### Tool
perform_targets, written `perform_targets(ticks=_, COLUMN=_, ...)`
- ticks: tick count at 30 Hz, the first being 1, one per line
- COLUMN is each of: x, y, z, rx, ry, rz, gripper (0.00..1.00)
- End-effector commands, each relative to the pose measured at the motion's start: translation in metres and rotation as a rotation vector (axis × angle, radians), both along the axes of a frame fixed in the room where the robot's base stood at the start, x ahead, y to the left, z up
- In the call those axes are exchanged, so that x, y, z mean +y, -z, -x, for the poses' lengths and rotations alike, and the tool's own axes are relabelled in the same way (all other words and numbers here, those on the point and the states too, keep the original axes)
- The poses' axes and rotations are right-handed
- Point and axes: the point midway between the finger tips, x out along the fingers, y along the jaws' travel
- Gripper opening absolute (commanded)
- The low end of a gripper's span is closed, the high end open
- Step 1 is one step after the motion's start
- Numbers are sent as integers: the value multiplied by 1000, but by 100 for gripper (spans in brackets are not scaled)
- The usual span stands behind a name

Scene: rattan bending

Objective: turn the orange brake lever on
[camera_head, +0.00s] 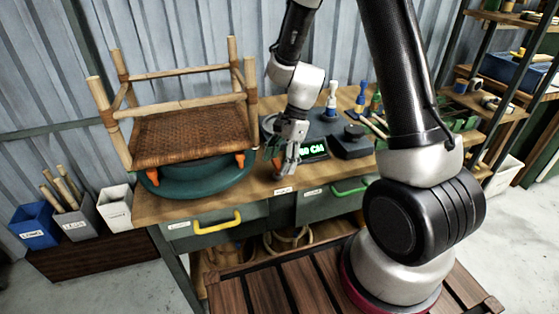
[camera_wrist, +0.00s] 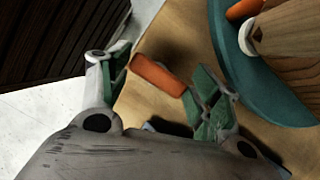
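The orange brake lever (camera_wrist: 160,75) is a short rounded bar in the wrist view, lying over the wooden bench top beside the teal turntable. My gripper (camera_wrist: 165,88) is open, with one green-padded finger at each end of the lever. I cannot tell whether the pads touch it. In the head view my gripper (camera_head: 287,168) points down at the bench's front edge, right of the turntable (camera_head: 200,184). A small orange part, likely the lever (camera_head: 283,190), shows just below the fingers; the rest is hidden.
A rattan stool frame (camera_head: 190,135) stands on the turntable, with orange clamps at its legs. A dark device with a green display (camera_head: 313,151) and bottles (camera_head: 332,98) stand behind and right of my gripper. Yellow (camera_head: 217,223) and green (camera_head: 350,187) drawer handles stick out in front.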

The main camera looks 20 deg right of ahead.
Motion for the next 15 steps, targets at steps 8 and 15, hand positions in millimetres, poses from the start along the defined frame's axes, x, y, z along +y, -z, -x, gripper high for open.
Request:
perform_targets(ticks=8, x=0, y=0, z=3, rx=3, ry=283, rz=-1, gripper=39)
perform_targets(ticks=15, x=1, y=0, z=3, rx=5, ry=348, rz=-3, gripper=39)
